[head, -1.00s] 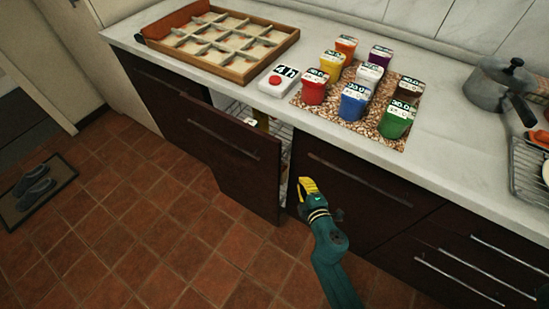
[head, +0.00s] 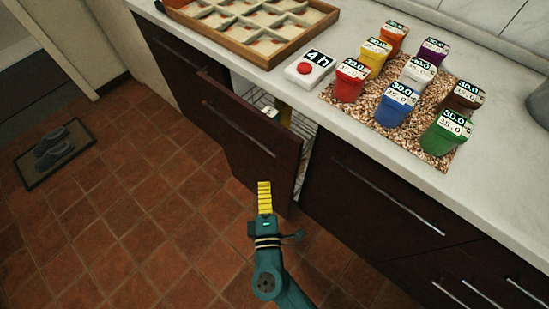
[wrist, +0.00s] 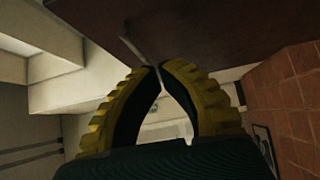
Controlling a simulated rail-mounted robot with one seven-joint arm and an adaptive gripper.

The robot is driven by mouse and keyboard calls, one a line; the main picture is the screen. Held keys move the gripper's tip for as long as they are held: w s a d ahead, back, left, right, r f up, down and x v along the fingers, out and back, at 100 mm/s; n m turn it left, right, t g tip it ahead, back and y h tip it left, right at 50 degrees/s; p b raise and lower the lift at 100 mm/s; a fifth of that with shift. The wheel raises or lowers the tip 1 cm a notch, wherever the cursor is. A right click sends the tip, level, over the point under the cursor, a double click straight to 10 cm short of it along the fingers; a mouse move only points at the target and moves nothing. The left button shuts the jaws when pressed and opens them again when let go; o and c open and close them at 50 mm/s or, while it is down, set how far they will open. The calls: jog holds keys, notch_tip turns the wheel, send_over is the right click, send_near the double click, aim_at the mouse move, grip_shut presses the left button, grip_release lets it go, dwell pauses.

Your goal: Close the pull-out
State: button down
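The pull-out (head: 262,158) is a dark brown cabinet front with a long metal handle (head: 235,127). It stands out from the counter, and its wire basket (head: 262,99) shows through the gap behind the front. My gripper (head: 264,184), with yellow ridged fingers, is in front of the lower right part of this front. Whether it touches the front cannot be told. In the wrist view the fingertips (wrist: 159,67) meet, with nothing between them. A dark panel (wrist: 215,30) with a pale handle bar lies just beyond the tips.
The white counter (head: 490,150) holds a wooden divided tray (head: 262,52), a white "4h" box with a red button (head: 306,69), and several coloured pots on a speckled mat (head: 400,136). Closed drawers (head: 375,195) stand to the right. The tiled floor (head: 130,220) is clear apart from a shoe mat (head: 72,140).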

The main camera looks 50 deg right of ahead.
aim_at(273, 158)
jog(key=w+d, duration=0.1)
jog(key=d, duration=0.2)
jog(key=w+d+b, duration=0.1)
jog(key=d, duration=0.1)
jog(key=w+d, duration=0.1)
jog(key=d, duration=0.2)
jog(key=shift+w+d+b, duration=0.35)
jog(key=shift+b, duration=0.05)
